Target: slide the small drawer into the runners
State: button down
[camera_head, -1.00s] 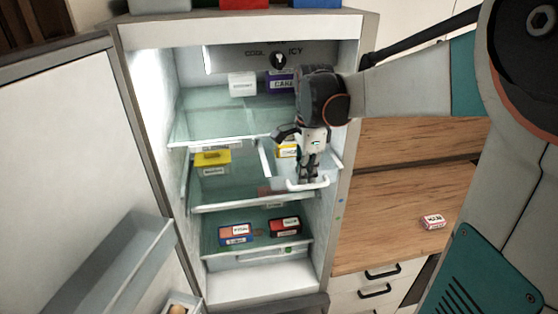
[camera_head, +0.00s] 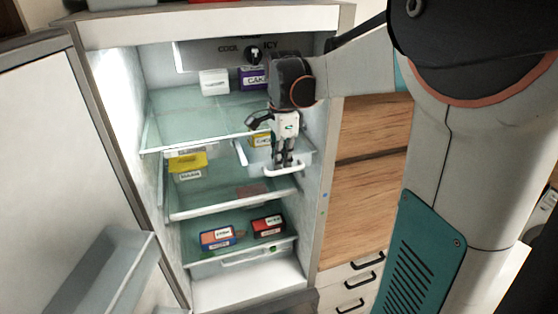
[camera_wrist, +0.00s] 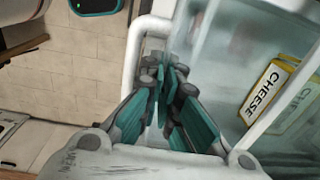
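The small drawer (camera_head: 289,169) is a clear tray with a white handle, at the right side of the fridge under the upper glass shelf (camera_head: 195,121). Its front stands out at the shelf's front edge. My gripper (camera_head: 284,163) points down at the drawer's front. In the wrist view its teal-padded fingers (camera_wrist: 172,100) are close together at the drawer's front, beside the white handle (camera_wrist: 133,60); the exact contact is partly hidden. A yellow cheese box (camera_wrist: 262,92) shows at the drawer, and I cannot tell whether it is inside. The runners cannot be made out.
The fridge door (camera_head: 75,150) stands open on the left. A yellow item (camera_head: 187,160) lies on the middle level, left of the drawer. Blue (camera_head: 217,238) and red (camera_head: 268,225) boxes sit lower. White (camera_head: 214,82) and purple (camera_head: 252,78) boxes stand on the upper shelf.

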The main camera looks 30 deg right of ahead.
jog(key=shift+w+d, duration=0.1)
jog(key=shift+w, duration=0.05)
jog(key=c, duration=1.7)
grip_release()
